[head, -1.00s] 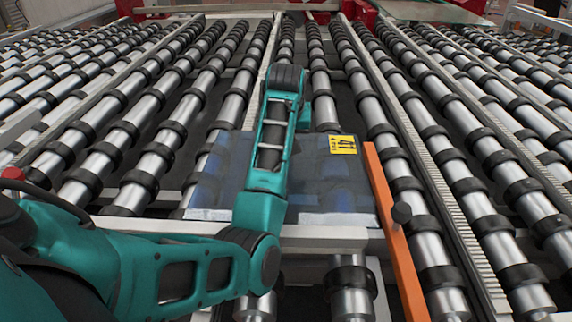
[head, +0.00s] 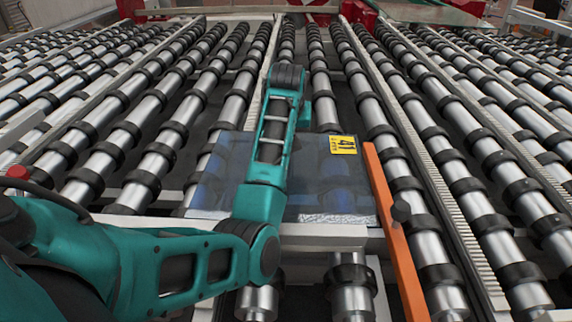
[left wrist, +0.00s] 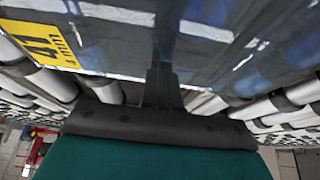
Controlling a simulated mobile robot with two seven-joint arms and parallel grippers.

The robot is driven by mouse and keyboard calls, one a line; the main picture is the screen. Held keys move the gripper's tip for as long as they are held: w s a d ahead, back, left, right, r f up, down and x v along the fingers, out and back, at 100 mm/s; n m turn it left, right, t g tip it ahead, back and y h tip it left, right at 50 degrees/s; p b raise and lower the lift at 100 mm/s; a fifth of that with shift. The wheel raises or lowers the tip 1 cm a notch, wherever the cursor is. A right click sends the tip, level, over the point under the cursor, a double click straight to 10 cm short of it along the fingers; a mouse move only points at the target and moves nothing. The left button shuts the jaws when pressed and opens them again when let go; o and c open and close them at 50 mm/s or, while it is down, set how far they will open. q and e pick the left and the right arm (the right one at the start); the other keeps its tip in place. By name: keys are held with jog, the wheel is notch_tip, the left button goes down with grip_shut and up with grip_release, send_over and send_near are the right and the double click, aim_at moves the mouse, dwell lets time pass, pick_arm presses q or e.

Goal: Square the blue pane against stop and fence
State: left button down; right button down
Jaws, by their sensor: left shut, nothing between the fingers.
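The blue pane (head: 325,180), see-through with a yellow label marked 41 (head: 343,145), lies flat on the rollers under my left arm. In the left wrist view the pane (left wrist: 250,30) fills the top. My left gripper (left wrist: 163,78) is shut and empty, its fingers at the pane's far edge, contact unclear. In the head view my arm hides the fingers. My right gripper is not in view.
Rows of metal rollers with black rings (head: 150,165) spread on both sides and beyond the pane, with gaps between them. A toothed pale strip (head: 450,215) runs right of the orange bar. Red machine parts (head: 365,12) stand at the back.

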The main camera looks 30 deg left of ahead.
pick_arm(q)
jog(key=shift+w+a+r, duration=0.5)
jog(key=shift+r, duration=0.15)
jog(key=shift+a+r, duration=0.15)
jog(key=shift+r, duration=1.4)
jog(key=shift+w+a+r, duration=0.15)
jog(key=shift+w+r, duration=0.5)
jog(key=shift+r, duration=0.25)
jog(key=shift+s+r, duration=0.15)
jog(key=shift+r, duration=0.6)
